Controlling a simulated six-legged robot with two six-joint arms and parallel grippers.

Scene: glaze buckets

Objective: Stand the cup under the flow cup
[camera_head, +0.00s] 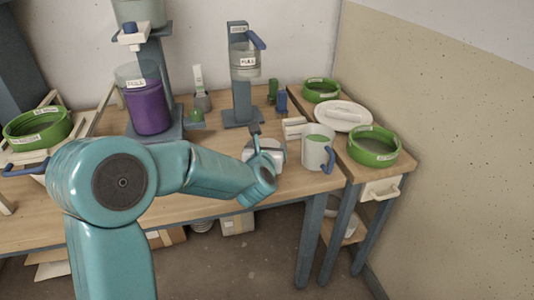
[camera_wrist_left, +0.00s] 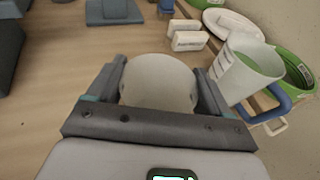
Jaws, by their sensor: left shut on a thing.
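My left gripper (camera_head: 263,154) is shut on a pale, rounded cup (camera_wrist_left: 158,82), with one finger on each side of it in the left wrist view. In the head view the cup is partly hidden by my gripper, over the table's front right part. The flow cup (camera_head: 245,62) is a grey, see-through vessel labelled FULL, held on a dark blue-grey stand (camera_head: 240,95) with a blue lever. The stand's foot (camera_head: 242,118) is bare and lies behind my gripper. It also shows at the top of the left wrist view (camera_wrist_left: 113,11). My right gripper is not in view.
A purple-filled bucket (camera_head: 148,108) stands further left. Green-rimmed sieves (camera_head: 374,146) and a white plate (camera_head: 343,115) are on the right side table.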

